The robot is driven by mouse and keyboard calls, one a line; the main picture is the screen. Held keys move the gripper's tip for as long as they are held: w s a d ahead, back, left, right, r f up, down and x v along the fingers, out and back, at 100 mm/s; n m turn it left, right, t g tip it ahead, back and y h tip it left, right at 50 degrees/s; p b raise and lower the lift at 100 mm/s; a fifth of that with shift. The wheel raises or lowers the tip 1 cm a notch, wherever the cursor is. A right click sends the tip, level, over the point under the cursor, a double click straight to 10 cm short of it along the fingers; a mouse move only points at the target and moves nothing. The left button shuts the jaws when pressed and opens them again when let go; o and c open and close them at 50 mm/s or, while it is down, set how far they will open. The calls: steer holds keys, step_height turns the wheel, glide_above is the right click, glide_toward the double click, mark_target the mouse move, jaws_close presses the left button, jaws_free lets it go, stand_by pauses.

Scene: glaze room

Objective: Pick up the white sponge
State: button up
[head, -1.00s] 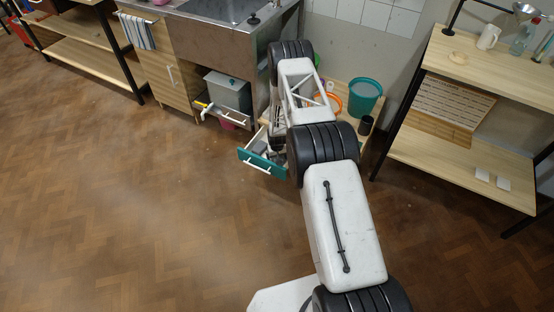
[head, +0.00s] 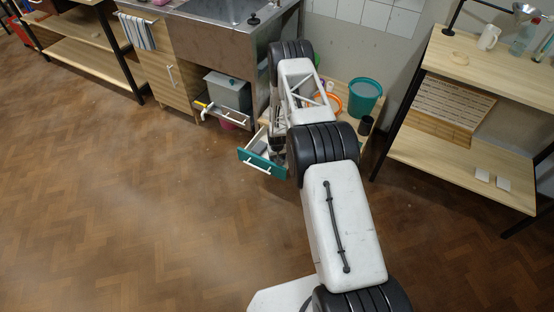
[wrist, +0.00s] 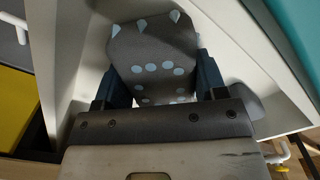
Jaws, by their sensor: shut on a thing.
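My gripper (wrist: 157,90) is in the open teal-fronted drawer (head: 262,163), whose pale inside (wrist: 75,60) fills much of the wrist view. The dark fingers stand on both sides of a dark grey block-like thing with light blue dots (wrist: 155,50) and are shut on it. Its lower part is hidden by my gripper, and I cannot tell whether it touches the drawer floor. I cannot make out a plainly white sponge in either view. In the head view my gripper (head: 277,150) is small and partly hidden by my arm.
Another grey thing (wrist: 247,98) lies to the right of my gripper in the drawer. A teal bucket (head: 364,98) and a dark cup (head: 366,125) stand to the right of my arm. A steel sink cabinet (head: 230,45) is to the left.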

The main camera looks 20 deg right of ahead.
steer(key=shift+r, duration=0.25)
steer(key=shift+r, duration=4.75)
